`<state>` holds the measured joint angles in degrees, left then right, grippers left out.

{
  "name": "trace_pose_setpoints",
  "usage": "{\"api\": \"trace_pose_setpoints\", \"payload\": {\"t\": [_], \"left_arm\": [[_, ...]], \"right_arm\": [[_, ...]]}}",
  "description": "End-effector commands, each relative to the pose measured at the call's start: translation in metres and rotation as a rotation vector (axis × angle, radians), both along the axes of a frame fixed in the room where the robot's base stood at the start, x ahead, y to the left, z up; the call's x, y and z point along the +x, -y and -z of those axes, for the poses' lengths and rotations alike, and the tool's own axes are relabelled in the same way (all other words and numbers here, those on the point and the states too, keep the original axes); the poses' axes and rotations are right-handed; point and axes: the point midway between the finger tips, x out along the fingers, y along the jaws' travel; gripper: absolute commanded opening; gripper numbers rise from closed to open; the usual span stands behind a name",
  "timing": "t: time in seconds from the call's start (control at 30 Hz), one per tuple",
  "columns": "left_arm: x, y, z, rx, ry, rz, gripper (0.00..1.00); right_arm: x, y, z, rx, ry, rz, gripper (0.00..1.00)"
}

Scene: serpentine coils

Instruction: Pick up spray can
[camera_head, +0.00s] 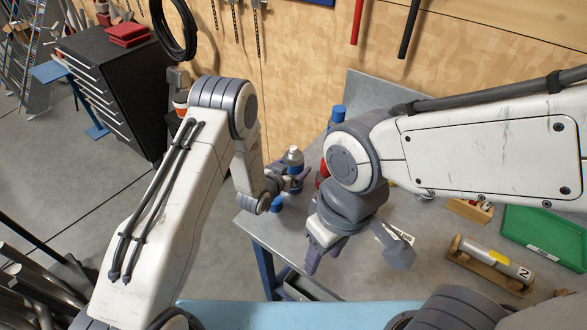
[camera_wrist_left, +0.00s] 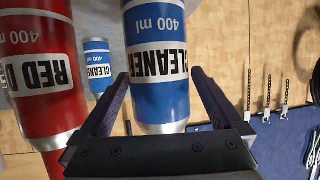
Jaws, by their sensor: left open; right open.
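In the left wrist view a blue spray can (camera_wrist_left: 158,60) labelled CLEANER 400 ml stands between the two fingers of my left gripper (camera_wrist_left: 158,78). The fingers are open around its sides. A red can (camera_wrist_left: 38,75) is just left of the gripper, and a smaller-looking blue CLEANER can (camera_wrist_left: 96,65) is farther back. In the head view my left gripper (camera_head: 290,182) is at the bench beside a can with a pale top (camera_head: 294,157), partly hidden by the gripper. My right gripper (camera_head: 354,254) is open and empty above the bench's front.
The grey metal bench (camera_head: 395,240) carries a blue can (camera_head: 337,115), a green tray (camera_head: 545,234) and a wooden holder (camera_head: 490,268) with a silver cylinder. Red (camera_head: 322,172) shows beside my right arm. A wooden wall with hanging tools stands behind.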

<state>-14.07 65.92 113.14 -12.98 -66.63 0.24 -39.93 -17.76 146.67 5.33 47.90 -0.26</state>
Motion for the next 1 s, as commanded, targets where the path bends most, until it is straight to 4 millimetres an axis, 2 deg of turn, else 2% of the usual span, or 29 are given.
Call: {"api": "trace_pose_setpoints", "payload": {"t": [0.27, 0.37, 0.4, 0.53, 0.83, 1.0], "left_arm": [[0.002, 0.002, 0.002, 0.0, -0.001, 0.0, 1.0], [0.002, 0.001, 0.002, 0.0, -0.001, 0.0, 0.66], [0.002, 0.001, 0.002, 0.0, -0.001, 0.0, 0.5], [0.002, 0.001, 0.002, 0.0, -0.001, 0.0, 0.01], [0.003, 0.002, -0.001, -0.001, 0.004, 0.0, 0.0], [0.004, 0.002, -0.011, -0.002, 0.006, 0.0, 0.0]], "right_arm": [[0.0, 0.0, -0.001, 0.0, 0.0, 0.0, 0.5], [0.0, 0.0, -0.001, 0.0, 0.0, 0.0, 0.5], [0.0, 0.0, -0.001, 0.0, 0.0, 0.0, 0.5], [0.0, 0.0, -0.001, 0.0, 0.0, 0.0, 0.5], [0.0, 0.0, 0.0, 0.0, 0.0, 0.0, 0.5], [0.0, 0.0, 0.004, 0.0, 0.0, 0.001, 0.5]]}}
